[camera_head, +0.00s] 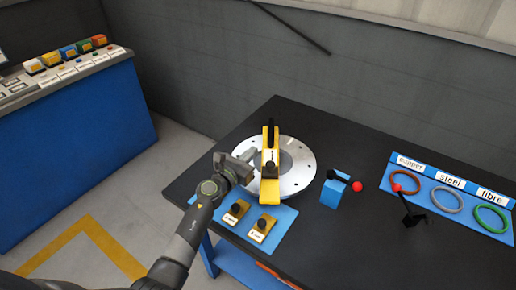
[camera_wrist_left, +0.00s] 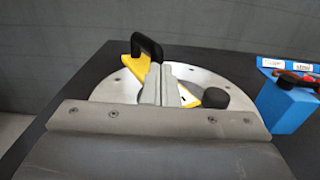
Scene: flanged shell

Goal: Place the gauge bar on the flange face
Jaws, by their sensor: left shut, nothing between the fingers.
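The gauge bar (camera_head: 271,150) is a yellow bar with a black handle at its far end and a black knob near its front end. It lies across the left part of the silver flange face (camera_head: 302,167), a round plate with holes around its rim. My left gripper (camera_head: 248,156) is shut and empty, just left of the bar in the head view. In the left wrist view its closed fingers (camera_wrist_left: 159,86) cover the middle of the bar (camera_wrist_left: 186,93); I cannot tell whether they touch it. The flange face (camera_wrist_left: 105,92) shows behind them. My right gripper is not in view.
A blue mat (camera_head: 277,228) with two yellow-and-black blocks lies at the table's front left. A blue block (camera_head: 331,193) with a red-ball lever stands right of the flange. A black red-tipped piece (camera_head: 410,211) stands near the copper, steel and fibre rings on a blue board (camera_head: 463,220).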

